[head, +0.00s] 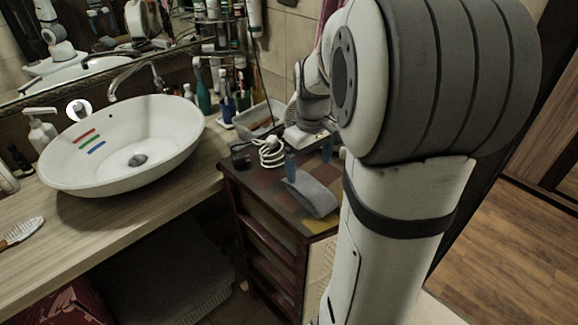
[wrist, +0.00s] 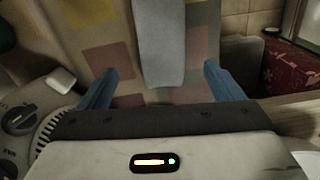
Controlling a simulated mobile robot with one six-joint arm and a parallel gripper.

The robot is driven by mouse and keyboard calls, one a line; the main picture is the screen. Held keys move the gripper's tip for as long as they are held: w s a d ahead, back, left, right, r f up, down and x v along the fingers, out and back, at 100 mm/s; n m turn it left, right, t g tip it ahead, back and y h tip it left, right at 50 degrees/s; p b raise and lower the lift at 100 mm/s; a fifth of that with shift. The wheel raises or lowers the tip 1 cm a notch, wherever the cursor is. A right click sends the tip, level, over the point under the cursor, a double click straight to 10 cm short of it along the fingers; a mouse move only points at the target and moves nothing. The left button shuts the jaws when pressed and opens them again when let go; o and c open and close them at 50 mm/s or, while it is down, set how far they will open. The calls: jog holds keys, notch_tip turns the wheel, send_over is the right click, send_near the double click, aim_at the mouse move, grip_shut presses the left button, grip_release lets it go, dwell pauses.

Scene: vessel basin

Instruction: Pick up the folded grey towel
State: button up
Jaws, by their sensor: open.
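The folded grey towel (head: 312,194) lies on the patterned top of a small dark wooden cabinet, near its front right corner. In the wrist view the towel (wrist: 160,40) is a long grey strip running between my two blue fingers. My gripper (head: 308,158) is open at the towel's far end, fingers pointing down. In the wrist view my gripper (wrist: 160,68) has one finger on each side of the towel, with a gap to each. It holds nothing. The height of the fingertips over the cabinet top is hard to tell.
A white coiled cord (head: 270,152) and a dark item (head: 240,158) lie left of my gripper on the cabinet (head: 262,190). A device with a dial (wrist: 20,120) is close on the left in the wrist view. The white basin (head: 125,160) stands on the wooden counter (head: 120,228).

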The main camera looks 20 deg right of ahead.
aim_at(309, 184)
jog(key=f, duration=0.7)
jog(key=shift+s+f+p, duration=0.2)
jog(key=shift+s+p, duration=0.1)
jog(key=c, duration=1.1)
